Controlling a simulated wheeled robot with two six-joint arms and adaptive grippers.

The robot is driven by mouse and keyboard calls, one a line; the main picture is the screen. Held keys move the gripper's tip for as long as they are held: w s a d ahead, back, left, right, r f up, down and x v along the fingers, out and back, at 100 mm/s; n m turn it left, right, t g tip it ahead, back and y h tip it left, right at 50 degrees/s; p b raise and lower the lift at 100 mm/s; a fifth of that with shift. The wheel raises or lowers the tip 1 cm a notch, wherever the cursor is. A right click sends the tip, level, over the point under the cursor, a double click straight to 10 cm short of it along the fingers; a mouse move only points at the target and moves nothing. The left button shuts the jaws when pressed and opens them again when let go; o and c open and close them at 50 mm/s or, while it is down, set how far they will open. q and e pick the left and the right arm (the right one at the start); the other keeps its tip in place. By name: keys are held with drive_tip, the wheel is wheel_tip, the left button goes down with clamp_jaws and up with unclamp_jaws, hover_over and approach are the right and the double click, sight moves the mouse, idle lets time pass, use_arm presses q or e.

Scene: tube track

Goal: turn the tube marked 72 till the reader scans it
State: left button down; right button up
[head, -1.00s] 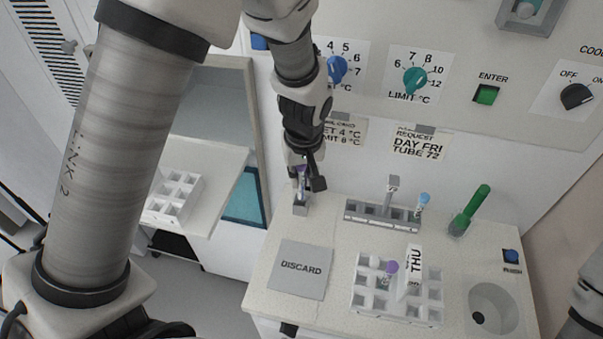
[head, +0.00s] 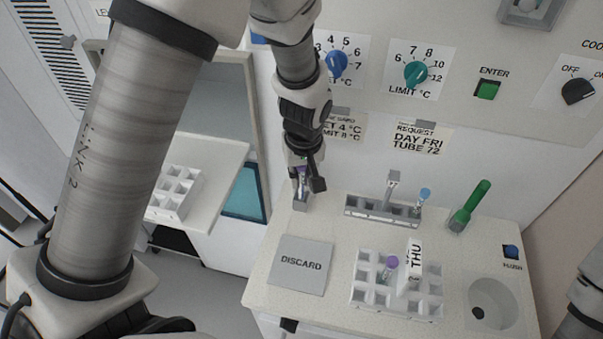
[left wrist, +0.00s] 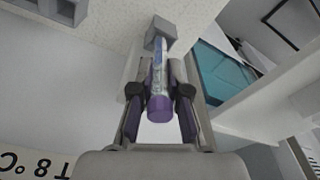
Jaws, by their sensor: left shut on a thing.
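My left gripper (head: 306,172) is shut on a purple-capped tube (left wrist: 159,98) above the left back corner of the bench. In the left wrist view the tube's cap is toward the camera, and its clear body runs between the fingers to a small grey block (left wrist: 160,34). In the head view this block (head: 300,203) stands on the bench right under the gripper. I cannot tell whether the tube's end is inside the block. No number on the held tube can be read. My right gripper is out of view.
A grey rack (head: 382,212) with a blue-capped tube (head: 424,195) stands to the right. A white rack (head: 395,300) marked THU holds another purple-capped tube (head: 391,263).

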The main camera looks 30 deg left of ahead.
use_arm(q)
drive_tip(key=shift+f, duration=0.15)
drive_tip(key=shift+f+b, duration=0.3)
drive_tip(key=shift+f, duration=0.2)
drive_tip(key=c, duration=1.1)
unclamp_jaws()
drive_tip(key=shift+r, duration=0.2)
drive_tip(key=r, duration=0.7)
drive_tip(key=s+d+r, duration=0.1)
drive_tip(key=r, duration=0.3)
drive_tip(key=shift+r, duration=0.3)
